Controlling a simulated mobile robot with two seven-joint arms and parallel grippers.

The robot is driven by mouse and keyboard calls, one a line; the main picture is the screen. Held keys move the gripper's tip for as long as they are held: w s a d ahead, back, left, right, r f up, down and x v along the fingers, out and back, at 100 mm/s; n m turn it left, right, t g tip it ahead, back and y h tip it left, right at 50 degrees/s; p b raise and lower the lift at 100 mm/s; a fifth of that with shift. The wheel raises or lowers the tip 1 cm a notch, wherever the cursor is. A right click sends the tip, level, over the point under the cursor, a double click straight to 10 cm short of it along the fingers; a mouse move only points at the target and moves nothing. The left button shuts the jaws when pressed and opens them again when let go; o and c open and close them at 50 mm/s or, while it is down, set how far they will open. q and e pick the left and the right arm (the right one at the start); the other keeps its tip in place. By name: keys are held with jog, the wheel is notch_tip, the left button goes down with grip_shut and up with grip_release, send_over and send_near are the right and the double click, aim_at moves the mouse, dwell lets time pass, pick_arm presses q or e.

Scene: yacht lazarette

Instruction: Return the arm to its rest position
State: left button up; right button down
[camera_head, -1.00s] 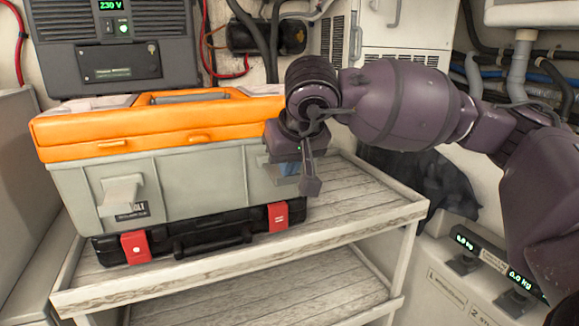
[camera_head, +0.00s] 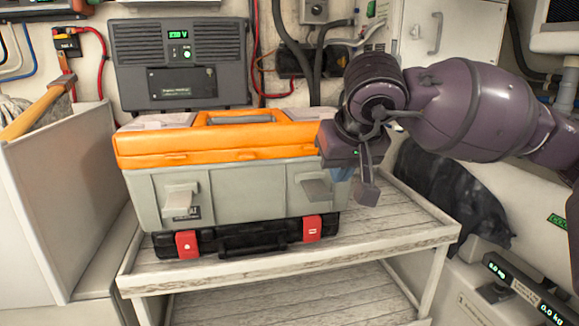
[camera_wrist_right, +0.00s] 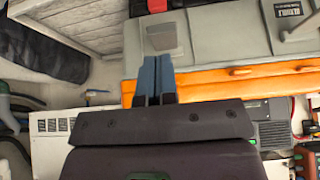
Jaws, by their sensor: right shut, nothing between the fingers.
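My right arm comes in from the right in the head view, bent at the wrist. Its right gripper (camera_head: 343,174) points down beside the right end of the toolbox, partly hidden by my own wrist. In the right wrist view, the two blue fingers (camera_wrist_right: 157,80) are together with nothing between them. They overlap the toolbox in that picture; I cannot tell whether they touch it. The toolbox has an orange lid (camera_head: 180,146), a grey body (camera_head: 240,192) and a black base with red latches. It stands upright on a slatted shelf. My left gripper is out of view.
The wooden shelf unit (camera_head: 280,262) has bare slats at the right. A grey panel with a green display (camera_head: 180,65) stands behind the toolbox. A light bin (camera_head: 55,190) with a wooden handle is at left. A dark bag (camera_head: 450,195) and scale displays (camera_head: 525,285) are at right.

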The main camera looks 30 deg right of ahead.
jog(key=s+a+f+m+g+y+p, duration=0.1)
jog(key=s+a+f+m+g+y, duration=0.25)
jog(key=a+f+m+y, duration=0.45)
jog(key=s+a+f+m+g+y, duration=0.35)
jog(key=a+f+m+y, duration=0.25)
jog(key=a+y, duration=0.45)
jog(key=d+f+n+t+h, duration=0.3)
jog(key=f+n+t, duration=0.25)
jog(key=n, duration=0.65)
jog(key=d+f+n+t+h+p, duration=0.1)
jog(key=d+f+n+t+h, duration=0.25)
jog(key=n+t, duration=0.55)
jog(key=d+f+n+t+h, duration=0.35)
jog(key=f+n, duration=0.25)
jog(key=n, duration=0.8)
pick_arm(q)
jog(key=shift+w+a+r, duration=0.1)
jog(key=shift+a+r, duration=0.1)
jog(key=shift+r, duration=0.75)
pick_arm(e)
jog(key=s+d+f+m+g+h, duration=0.2)
jog(key=s+f+m+g+h, duration=0.1)
jog(key=s+f+m, duration=0.4)
jog(key=s+d+f+m+g+h, duration=0.3)
jog(key=s+f+m, duration=0.4)
jog(key=f+m, duration=0.3)
jog(key=shift+s+f+h, duration=0.15)
jog(key=shift+f+h, duration=0.25)
jog(key=shift+h, duration=0.05)
